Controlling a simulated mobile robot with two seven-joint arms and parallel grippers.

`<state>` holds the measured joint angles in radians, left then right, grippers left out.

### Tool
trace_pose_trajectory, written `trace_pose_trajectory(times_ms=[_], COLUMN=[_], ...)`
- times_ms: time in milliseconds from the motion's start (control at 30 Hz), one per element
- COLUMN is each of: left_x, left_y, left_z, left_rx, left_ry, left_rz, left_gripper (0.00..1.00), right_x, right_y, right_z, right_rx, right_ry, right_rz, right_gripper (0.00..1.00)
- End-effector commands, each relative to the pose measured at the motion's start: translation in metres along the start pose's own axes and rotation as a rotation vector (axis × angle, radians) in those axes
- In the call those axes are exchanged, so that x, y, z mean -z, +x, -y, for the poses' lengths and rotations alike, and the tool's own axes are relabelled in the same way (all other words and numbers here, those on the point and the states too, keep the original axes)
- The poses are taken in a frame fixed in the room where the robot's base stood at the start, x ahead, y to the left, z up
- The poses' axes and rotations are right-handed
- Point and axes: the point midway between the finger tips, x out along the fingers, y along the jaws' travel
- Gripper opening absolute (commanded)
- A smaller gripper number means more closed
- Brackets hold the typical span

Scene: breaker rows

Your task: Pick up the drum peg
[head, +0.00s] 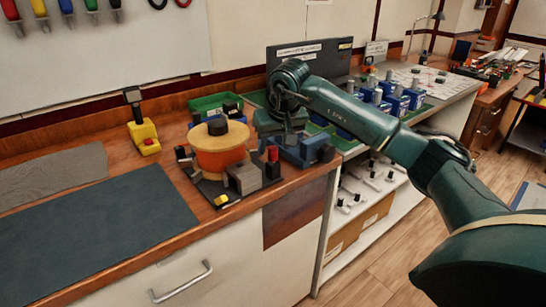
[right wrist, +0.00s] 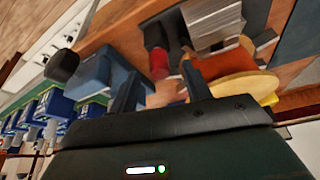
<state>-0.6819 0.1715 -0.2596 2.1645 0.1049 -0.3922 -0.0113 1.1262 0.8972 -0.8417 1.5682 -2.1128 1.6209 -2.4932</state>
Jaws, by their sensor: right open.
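The orange drum (head: 222,158) with a tan top disc stands on a dark base plate at the counter's right end. My right gripper (head: 284,140) is just right of the drum and points down. Its fingers are open, with nothing seen held between them. In the right wrist view the open fingers (right wrist: 160,88) show against the counter, with the drum's orange side (right wrist: 222,62) and tan disc (right wrist: 235,88) beside the right finger. The peg is not clear there. My left gripper is not in view.
A red-capped black post (head: 272,163) and grey block (head: 243,178) stand by the drum. A blue block with a dark knob (head: 310,150) is right of my gripper. A yellow device (head: 144,136) stands left. The blue-grey mat (head: 95,235) is bare.

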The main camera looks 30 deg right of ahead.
Motion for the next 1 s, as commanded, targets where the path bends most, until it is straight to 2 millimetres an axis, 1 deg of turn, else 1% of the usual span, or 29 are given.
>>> trace_pose_trajectory(times_ms=[33,100,200,467,1000], left_x=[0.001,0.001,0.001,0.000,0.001], left_y=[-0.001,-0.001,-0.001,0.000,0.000], left_z=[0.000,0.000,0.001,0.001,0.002], left_rx=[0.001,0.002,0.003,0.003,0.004], left_ry=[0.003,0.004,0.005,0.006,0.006], left_rz=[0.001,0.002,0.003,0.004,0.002], left_gripper=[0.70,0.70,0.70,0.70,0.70], right_x=[-0.001,0.000,0.000,0.000,0.000], right_y=[0.009,0.018,0.026,0.028,0.028], right_z=[0.000,0.000,0.000,0.000,-0.001], right_rx=[0.001,0.001,0.002,0.001,0.001], right_ry=[0.001,0.001,0.000,0.000,0.000], right_rz=[0.006,0.003,0.001,-0.001,0.000], right_gripper=[0.48,0.48,0.48,0.48,0.03])
